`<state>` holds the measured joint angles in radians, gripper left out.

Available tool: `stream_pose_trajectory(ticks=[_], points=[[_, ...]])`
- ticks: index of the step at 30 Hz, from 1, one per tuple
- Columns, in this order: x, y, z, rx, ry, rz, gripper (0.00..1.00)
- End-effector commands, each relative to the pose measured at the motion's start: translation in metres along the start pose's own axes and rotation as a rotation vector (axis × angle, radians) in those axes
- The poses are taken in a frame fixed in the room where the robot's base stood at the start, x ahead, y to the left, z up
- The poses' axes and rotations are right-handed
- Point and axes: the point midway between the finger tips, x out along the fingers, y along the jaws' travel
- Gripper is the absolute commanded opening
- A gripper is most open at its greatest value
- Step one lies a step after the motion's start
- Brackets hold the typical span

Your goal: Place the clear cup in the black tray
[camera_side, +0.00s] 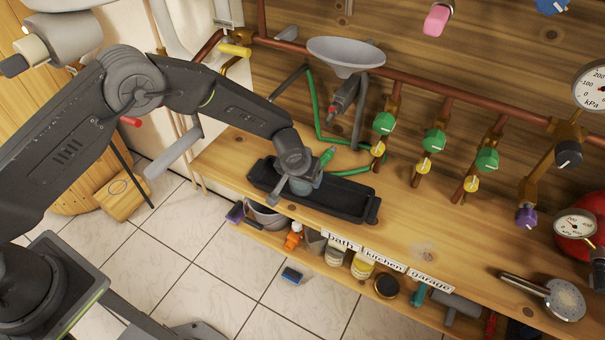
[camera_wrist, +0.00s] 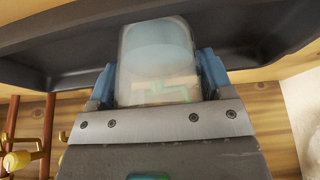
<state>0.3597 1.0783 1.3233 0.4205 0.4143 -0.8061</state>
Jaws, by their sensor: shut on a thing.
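The clear cup (camera_wrist: 157,58) is between the two blue fingers of my gripper (camera_wrist: 157,80) in the wrist view, and my gripper is shut on it. The black tray (camera_wrist: 268,32) fills the top of that view behind the cup. In the side view my gripper (camera_side: 303,186) points down into the left half of the long black tray (camera_side: 350,202) on the wooden bench. The cup is hard to make out there, and I cannot tell whether its base touches the tray floor.
Green hose (camera_side: 312,112) and copper pipes with green and yellow valves (camera_side: 434,142) stand behind the tray. A metal funnel (camera_side: 346,55) hangs above. A shower head (camera_side: 564,299) lies at right. A shelf below holds bottles. The bench right of the tray is mostly clear.

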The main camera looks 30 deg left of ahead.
Motion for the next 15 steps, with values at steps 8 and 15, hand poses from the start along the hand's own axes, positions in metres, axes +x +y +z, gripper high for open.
stream_pose_trajectory(ticks=[8,15], points=[[0.0001,0.0000,0.0001,0.000,0.000,0.000,0.98],[-0.0004,0.0000,-0.0002,0.000,0.000,0.000,0.99]])
